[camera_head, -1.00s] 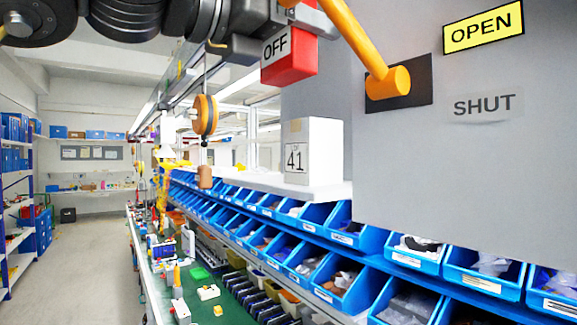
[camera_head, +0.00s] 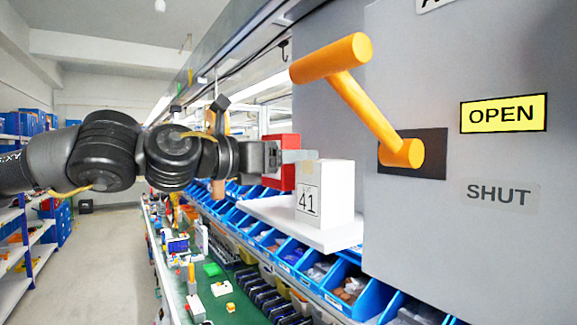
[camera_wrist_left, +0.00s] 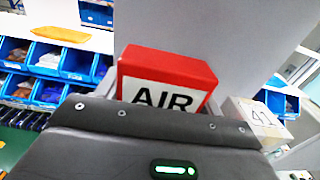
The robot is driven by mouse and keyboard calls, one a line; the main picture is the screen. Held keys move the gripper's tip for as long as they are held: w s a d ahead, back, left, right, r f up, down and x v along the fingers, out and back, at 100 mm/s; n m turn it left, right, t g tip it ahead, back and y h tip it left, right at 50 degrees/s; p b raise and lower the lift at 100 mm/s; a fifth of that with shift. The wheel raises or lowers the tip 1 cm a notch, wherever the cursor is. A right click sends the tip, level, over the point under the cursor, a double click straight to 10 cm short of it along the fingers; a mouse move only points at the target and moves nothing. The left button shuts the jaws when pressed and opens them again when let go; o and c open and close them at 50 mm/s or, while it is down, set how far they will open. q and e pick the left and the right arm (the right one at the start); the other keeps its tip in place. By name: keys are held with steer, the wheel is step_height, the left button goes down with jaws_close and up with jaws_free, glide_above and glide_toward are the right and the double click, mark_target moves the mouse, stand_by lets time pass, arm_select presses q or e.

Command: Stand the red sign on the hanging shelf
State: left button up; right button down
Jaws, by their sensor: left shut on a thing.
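The red sign (camera_head: 281,141) is a red block with a white face lettered "AIR" in the left wrist view (camera_wrist_left: 165,72). My left gripper (camera_head: 285,157) is shut on it and hides its middle in the head view. The hanging shelf (camera_head: 318,238) is a white board beside the grey cabinet. The sign is upright at the shelf's far end, behind and left of a white block marked 41 (camera_head: 325,190). Its lower edge is close to the shelf top; I cannot tell whether they touch. My right gripper is not in view.
An orange lever (camera_head: 365,105) sticks out from the grey cabinet (camera_head: 480,250), near the signs OPEN (camera_head: 503,113) and SHUT (camera_head: 499,193). Blue bins (camera_head: 350,290) run below the shelf. A green workbench (camera_head: 235,300) lies lower left.

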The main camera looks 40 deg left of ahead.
mark_target(286, 172)
arm_select(q)
steer(key=f, duration=0.2)
steer(key=shift+a+f+p, duration=0.25)
steer(key=shift+f+p, duration=0.05)
steer(key=shift+f, duration=0.1)
steer(key=shift+s+d, duration=0.1)
steer(key=shift+d, duration=0.05)
steer(key=shift+f, duration=0.1)
steer(key=o, duration=0.6)
steer(key=shift+b, duration=0.3)
steer(key=o, duration=0.4)
